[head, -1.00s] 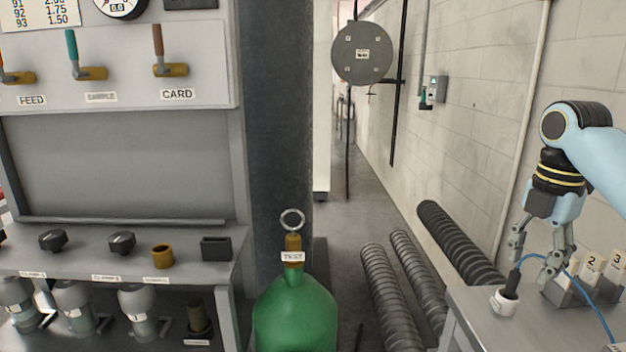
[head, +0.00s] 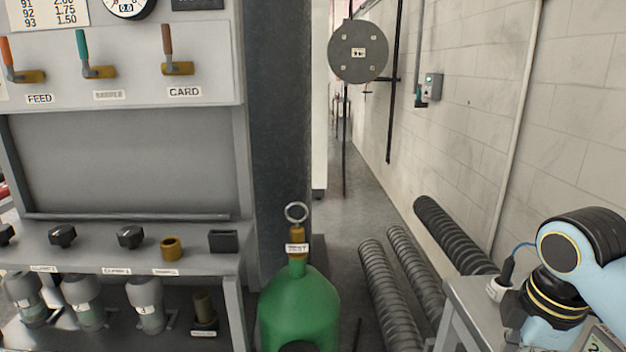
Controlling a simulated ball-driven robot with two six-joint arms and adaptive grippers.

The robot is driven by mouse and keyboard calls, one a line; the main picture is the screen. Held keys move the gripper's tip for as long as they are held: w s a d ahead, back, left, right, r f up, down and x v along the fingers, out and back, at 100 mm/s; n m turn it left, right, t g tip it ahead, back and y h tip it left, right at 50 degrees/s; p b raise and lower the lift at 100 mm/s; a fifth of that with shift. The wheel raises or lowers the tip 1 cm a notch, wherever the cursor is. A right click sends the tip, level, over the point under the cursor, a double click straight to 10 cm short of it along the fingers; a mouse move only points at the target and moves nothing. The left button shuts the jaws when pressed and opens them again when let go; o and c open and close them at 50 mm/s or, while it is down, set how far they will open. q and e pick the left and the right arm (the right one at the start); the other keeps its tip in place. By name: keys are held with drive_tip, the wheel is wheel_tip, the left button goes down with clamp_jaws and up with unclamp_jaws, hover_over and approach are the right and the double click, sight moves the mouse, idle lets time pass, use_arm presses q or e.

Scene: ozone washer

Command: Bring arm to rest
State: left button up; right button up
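My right arm comes in at the lower right of the head view, its light-blue and black wrist bent down over the side bench (head: 462,300). The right gripper's fingers are below the picture edge or hidden by the wrist. A white cup with a black probe and a blue cable (head: 501,283) stands on that bench, just left of the wrist. My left gripper is not in the picture.
A green cylinder (head: 300,305) tagged TEST stands in the middle. The grey panel (head: 125,160) with FEED and CARD levers is at the left. Ribbed black hoses (head: 452,235) lie by the wall. A narrow aisle (head: 360,200) runs between the column and the wall.

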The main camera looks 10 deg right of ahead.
drive_tip(key=s+a+r+m+t, duration=0.1)
drive_tip(key=s+a+m, duration=0.2)
drive_tip(key=s+m, duration=0.4)
drive_tip(key=s+a+r+m+t, duration=0.1)
drive_tip(key=s+a+m, duration=0.2)
drive_tip(key=s+m, duration=0.35)
wheel_tip(320, 180, down, 34)
drive_tip(key=s+d+n+g+b, duration=0.1)
drive_tip(key=s+d+b, duration=0.2)
drive_tip(key=b, duration=0.5)
drive_tip(key=s+f+g+b, duration=0.1)
drive_tip(key=s+f+b, duration=0.3)
drive_tip(key=s+f, duration=0.5)
drive_tip(key=s+f+b, duration=0.4)
drive_tip(key=s+f, duration=0.5)
drive_tip(key=f, duration=0.6)
drive_tip(key=shift+s+d+f+g, duration=0.2)
drive_tip(key=shift+s+d+g, duration=0.1)
drive_tip(key=shift+d+g, duration=0.1)
drive_tip(key=shift+s, duration=0.1)
drive_tip(key=shift+c, duration=0.5)
